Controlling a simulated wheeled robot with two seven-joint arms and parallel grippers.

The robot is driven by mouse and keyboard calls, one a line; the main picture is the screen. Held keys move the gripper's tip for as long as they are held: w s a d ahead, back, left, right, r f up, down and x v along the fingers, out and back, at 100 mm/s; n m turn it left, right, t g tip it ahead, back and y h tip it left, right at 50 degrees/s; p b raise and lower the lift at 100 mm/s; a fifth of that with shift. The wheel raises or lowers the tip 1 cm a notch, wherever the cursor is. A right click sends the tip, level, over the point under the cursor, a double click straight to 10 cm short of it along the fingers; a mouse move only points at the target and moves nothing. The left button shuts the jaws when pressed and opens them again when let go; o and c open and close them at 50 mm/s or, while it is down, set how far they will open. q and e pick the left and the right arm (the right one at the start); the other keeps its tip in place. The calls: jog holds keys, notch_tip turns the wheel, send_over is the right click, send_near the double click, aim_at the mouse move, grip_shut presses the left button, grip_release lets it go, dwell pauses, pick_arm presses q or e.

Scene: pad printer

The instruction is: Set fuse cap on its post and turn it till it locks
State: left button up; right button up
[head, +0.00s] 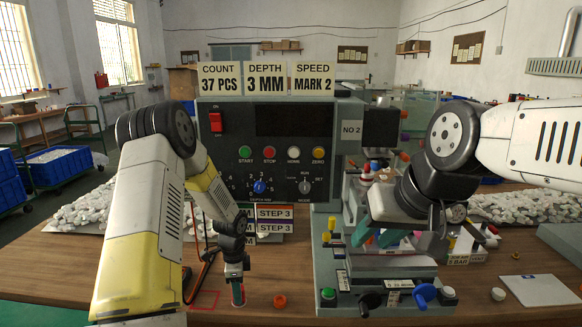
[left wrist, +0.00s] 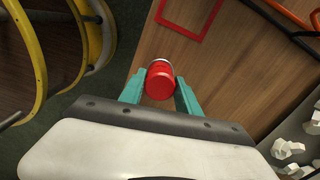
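The red fuse cap (left wrist: 160,80), with a pale rim, sits between the teal fingers of my left gripper (left wrist: 161,88) in the left wrist view. The fingers press on its two sides. In the head view my left gripper (head: 238,292) points down low over the table's front, left of the machine, with a little red showing between its fingers. My right gripper (head: 377,238) is over the machine's fixture, its teal fingers spread apart with nothing clear between them. I cannot make out for certain which part is the fuse post.
The grey pad printer (head: 265,165) with its control panel stands behind my left gripper. Blue and black knobs (head: 424,294) edge the machine base. A white card (head: 540,290) lies right.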

pick_arm(q)
jog(key=shift+o, duration=0.6)
jog(key=shift+m, duration=1.9)
jog(key=o, duration=0.6)
jog(key=shift+n, duration=0.4)
notch_tip(320, 180, up, 10)
jog(key=shift+s+a+r, duration=0.1)
jog(key=shift+s, duration=0.05)
jog(key=s+r+n+t, duration=0.1)
jog(key=s+r+n, duration=0.2)
jog(key=r, duration=0.4)
jog(key=s+r+n+t, duration=0.1)
jog(key=s+r+n, duration=0.2)
jog(key=r, duration=0.4)
jog(key=s+r+n+t, duration=0.1)
jog(key=s+r+n, duration=0.3)
jog(key=s, duration=0.2)
jog(key=s+d+r+n+t+h, duration=0.1)
jog(key=s+r+n, duration=0.3)
jog(key=s, duration=0.2)
jog(key=s+d+r+n+t+h, duration=0.1)
jog(key=s+r+n+t, duration=0.1)
jog(key=s+r+n, duration=0.2)
jog(key=shift+s+d+r+n, duration=0.1)
jog(key=shift+s+r+n, duration=0.1)
jog(key=shift+s, duration=0.3)
jog(key=shift+s+d+r+n, duration=0.1)
jog(key=shift+s+r+n, duration=0.1)
jog(key=shift+s, duration=0.3)
